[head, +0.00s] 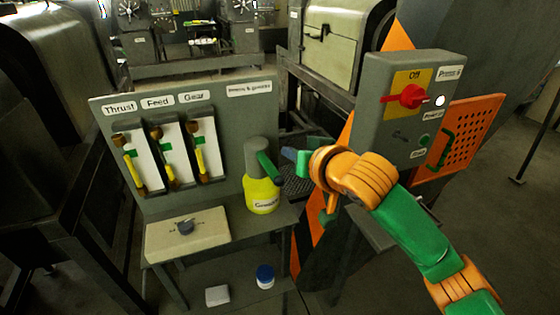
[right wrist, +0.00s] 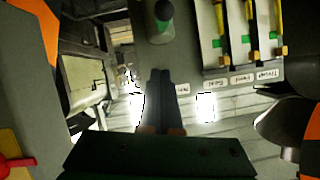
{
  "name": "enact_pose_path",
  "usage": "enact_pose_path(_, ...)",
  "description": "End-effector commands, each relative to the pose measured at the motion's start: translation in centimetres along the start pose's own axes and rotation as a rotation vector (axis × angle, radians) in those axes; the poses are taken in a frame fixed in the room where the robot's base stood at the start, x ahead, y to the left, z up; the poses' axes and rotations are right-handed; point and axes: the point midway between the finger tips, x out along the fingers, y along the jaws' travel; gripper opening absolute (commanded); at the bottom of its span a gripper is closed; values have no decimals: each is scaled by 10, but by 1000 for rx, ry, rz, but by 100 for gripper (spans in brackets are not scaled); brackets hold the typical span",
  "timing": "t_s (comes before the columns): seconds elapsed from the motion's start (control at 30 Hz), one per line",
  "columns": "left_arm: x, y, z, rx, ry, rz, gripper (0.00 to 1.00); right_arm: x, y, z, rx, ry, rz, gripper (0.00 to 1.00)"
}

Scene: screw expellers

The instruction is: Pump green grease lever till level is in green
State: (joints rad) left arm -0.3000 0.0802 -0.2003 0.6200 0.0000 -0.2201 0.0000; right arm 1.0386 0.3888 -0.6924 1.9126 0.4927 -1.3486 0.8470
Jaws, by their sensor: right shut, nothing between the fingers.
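The grease pump (head: 262,192), a yellow pot with a grey top, stands on the shelf. Its green lever (head: 267,165) slants down to the right and ends in a dark grip. My right gripper (head: 290,154) is just right of the lever, apparently apart from it. It is shut and empty. In the right wrist view its fingers (right wrist: 165,92) point toward the pump top (right wrist: 160,30) and the dark lever end (right wrist: 163,10). Three level gauges hang on the panel: Thrust (head: 136,165), Feed (head: 166,155) and Gear (head: 201,148), with yellow columns and green marks; exact levels are unclear. My left gripper is out of view.
A grey power box (head: 400,120) with a red switch (head: 410,97) stands right of the pump, near my right arm. An orange perforated panel (head: 465,135) is beyond it. A beige plate with a knob (head: 185,227) lies on the shelf. A blue-lidded jar (head: 265,277) sits lower.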

Motion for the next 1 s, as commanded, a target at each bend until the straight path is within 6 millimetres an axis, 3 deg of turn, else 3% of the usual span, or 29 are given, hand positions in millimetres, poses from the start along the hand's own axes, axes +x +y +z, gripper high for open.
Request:
enact_pose_path(0.23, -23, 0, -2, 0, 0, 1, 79, 47, 0, 3, 0, -5, 3, 0)
enact_pose_path(0.5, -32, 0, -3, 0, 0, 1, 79, 54, 0, 36, -1, -1, 2, 0)
enact_pose_path(0.83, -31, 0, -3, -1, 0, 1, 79, 55, 1, 39, 0, 0, 1, 0)
enact_pose_path(0.93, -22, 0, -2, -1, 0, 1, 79, 58, 2, 44, 0, 14, -4, 0)
enact_pose_path(1.0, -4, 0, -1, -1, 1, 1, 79, 63, 3, 52, -1, 46, -15, 0)
